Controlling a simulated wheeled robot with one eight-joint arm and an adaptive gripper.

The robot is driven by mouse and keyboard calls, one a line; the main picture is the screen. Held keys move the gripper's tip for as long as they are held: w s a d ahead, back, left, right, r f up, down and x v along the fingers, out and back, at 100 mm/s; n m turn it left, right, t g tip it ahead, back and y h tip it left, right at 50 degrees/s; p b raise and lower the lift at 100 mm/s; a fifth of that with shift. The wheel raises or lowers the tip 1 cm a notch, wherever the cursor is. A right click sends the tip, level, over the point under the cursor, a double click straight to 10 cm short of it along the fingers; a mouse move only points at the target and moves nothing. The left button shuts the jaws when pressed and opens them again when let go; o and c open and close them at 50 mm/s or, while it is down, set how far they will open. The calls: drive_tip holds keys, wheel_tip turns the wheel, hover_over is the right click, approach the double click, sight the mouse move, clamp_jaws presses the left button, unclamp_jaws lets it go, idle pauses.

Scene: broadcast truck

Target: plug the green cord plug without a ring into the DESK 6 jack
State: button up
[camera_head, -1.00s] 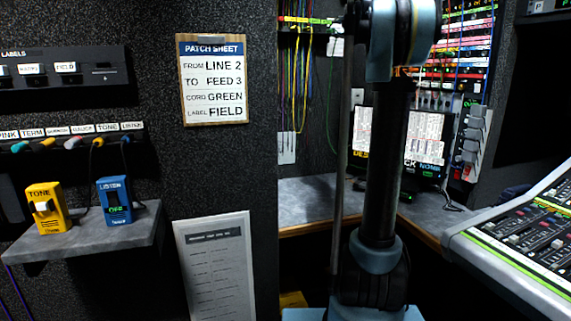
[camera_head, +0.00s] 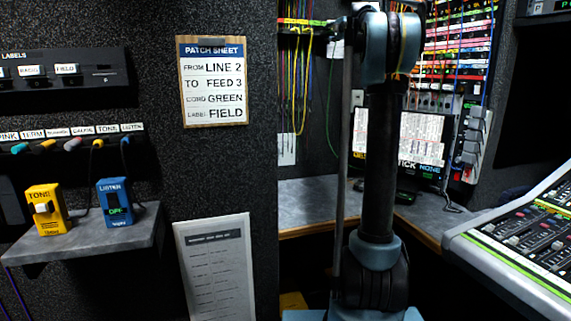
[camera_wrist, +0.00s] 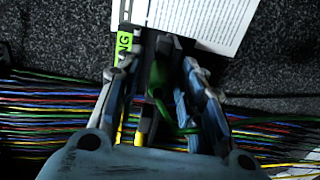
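In the wrist view, my gripper (camera_wrist: 160,68) has its two fingers apart. A dark plug-like piece with green on it (camera_wrist: 158,78) stands between the fingers, with gaps visible at its sides. A green cord (camera_wrist: 166,112) loops below it, close to the right finger. Whether the piece carries a ring is too small and dark to tell. In the head view, the jack panel (camera_head: 460,65) with coloured label strips is at the upper right, partly behind my arm. The DESK 6 label cannot be read. My gripper is not visible in the head view.
Many coloured cords (camera_wrist: 60,115) run across the wrist view beneath the fingers. In the head view, a monitor (camera_head: 425,140) stands behind my arm, and a mixing console (camera_head: 525,235) is at right.

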drive_tip(key=shift+w+a, duration=0.25)
drive_tip(key=shift+w, duration=0.45)
drive_tip(key=shift+r, duration=0.1)
idle(0.7)
clamp_jaws()
drive_tip(key=o, duration=0.7)
unclamp_jaws()
drive_tip(key=shift+o, duration=0.2)
drive_tip(key=shift+s+d, duration=0.1)
drive_tip(key=shift+s, duration=0.05)
